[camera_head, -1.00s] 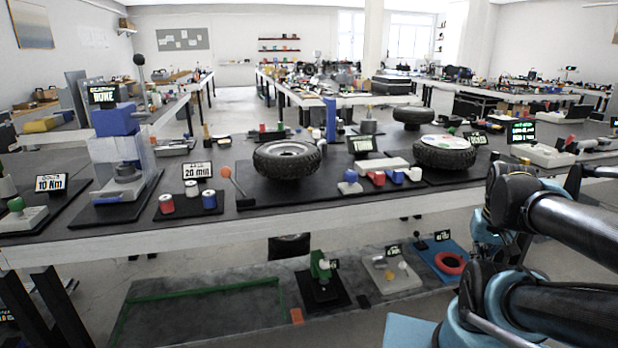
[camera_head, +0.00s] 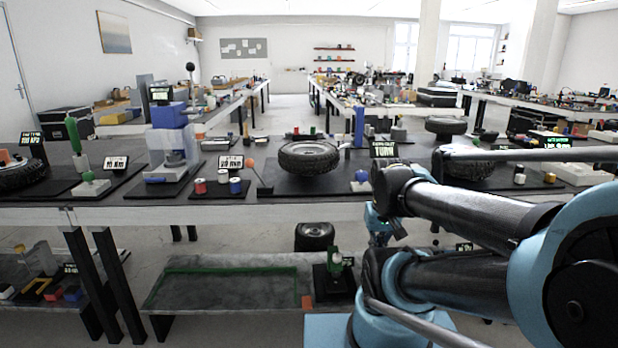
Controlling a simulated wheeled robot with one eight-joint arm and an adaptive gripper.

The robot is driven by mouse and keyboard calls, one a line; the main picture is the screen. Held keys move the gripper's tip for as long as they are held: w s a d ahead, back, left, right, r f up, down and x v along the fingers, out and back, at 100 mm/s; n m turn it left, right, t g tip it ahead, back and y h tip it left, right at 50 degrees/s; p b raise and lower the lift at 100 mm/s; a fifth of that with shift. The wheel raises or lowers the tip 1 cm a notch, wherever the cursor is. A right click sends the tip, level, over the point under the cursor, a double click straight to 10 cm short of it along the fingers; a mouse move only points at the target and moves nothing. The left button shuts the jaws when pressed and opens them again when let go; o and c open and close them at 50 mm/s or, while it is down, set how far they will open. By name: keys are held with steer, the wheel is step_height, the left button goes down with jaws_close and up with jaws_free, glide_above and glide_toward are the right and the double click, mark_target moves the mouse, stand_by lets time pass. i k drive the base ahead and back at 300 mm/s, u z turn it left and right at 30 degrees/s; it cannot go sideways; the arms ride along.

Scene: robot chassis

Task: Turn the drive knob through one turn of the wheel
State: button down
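A black tyre on a wheel (camera_head: 309,157) lies flat on the dark mat of the long table, left of my arm. A small blue knob on a pale base (camera_head: 361,182) stands to its right, beside a dark sign with green letters ending in "TURN" (camera_head: 384,149). I cannot tell for certain that this is the drive knob. My folded dark and teal arm covers the table right of it. No gripper fingers can be made out, and the arm hides part of the area around the sign.
An orange-topped lever (camera_head: 258,176) and several small spools (camera_head: 221,178) stand left of the wheel. A blue and clear press (camera_head: 171,142) is further left. Another tyre (camera_head: 462,164) is partly behind my arm.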

mark_target(361, 176)
steer(key=u, duration=0.15)
steer(key=i, duration=0.5)
steer(key=u, duration=0.55)
steer(key=k, duration=0.55)
steer(key=z, duration=0.65)
steer(key=i, duration=0.5)
steer(key=u, duration=0.05)
